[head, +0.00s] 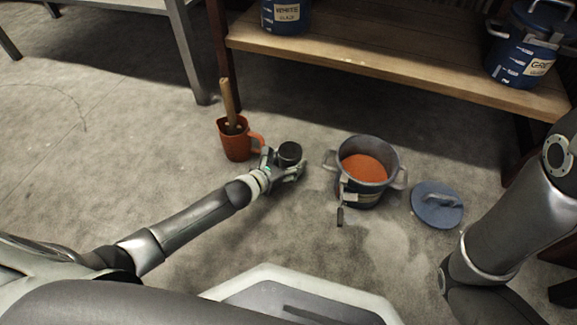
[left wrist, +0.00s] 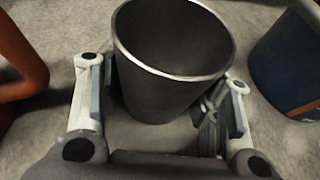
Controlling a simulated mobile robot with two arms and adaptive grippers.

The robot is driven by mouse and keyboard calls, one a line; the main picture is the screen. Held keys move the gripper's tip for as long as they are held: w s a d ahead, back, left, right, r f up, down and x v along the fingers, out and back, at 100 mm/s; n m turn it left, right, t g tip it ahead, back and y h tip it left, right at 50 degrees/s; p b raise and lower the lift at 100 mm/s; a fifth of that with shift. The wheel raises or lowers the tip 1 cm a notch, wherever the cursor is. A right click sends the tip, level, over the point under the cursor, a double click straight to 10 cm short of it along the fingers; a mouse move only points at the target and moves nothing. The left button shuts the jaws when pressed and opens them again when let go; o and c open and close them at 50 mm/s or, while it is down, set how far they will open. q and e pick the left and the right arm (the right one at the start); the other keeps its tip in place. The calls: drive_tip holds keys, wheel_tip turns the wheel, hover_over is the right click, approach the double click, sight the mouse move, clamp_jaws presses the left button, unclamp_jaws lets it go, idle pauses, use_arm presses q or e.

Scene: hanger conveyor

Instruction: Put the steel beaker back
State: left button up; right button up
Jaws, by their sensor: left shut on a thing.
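The steel beaker (head: 289,152) is a small dark metal cup between the orange jug and the blue pot in the head view. My left gripper (head: 283,168) is shut on it. In the left wrist view the beaker (left wrist: 165,85) stands between the two fingers (left wrist: 165,108), its open rim facing the camera. The inside looks dark and empty. Whether its base touches the floor cannot be told. My right arm shows at the right edge, but its gripper is out of view.
An orange jug (head: 236,143) with a wooden-handled tool stands left of the beaker. A blue pot (head: 367,198) of orange glaze stands to the right, a small tool hanging on its rim. Its blue lid (head: 437,204) lies beside it. A wooden shelf (head: 400,72) with labelled pots is behind.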

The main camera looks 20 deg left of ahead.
idle(0.3)
use_arm(q)
drive_tip(key=shift+f, duration=0.15)
drive_tip(key=o, duration=1.2)
drive_tip(key=shift+c, duration=0.2)
drive_tip(key=shift+r, duration=0.2)
drive_tip(key=shift+s+a+r+p, duration=0.1)
drive_tip(key=shift+s+r+p, duration=0.05)
drive_tip(key=shift+s+p, duration=0.15)
drive_tip(key=p+v, duration=0.6)
drive_tip(key=v, duration=0.4)
drive_tip(key=shift+s+r+p, duration=0.1)
drive_tip(key=shift+p, duration=0.2)
drive_tip(key=shift+s+a+r, duration=0.15)
drive_tip(key=shift+s+a, duration=0.05)
drive_tip(key=shift+s, duration=0.25)
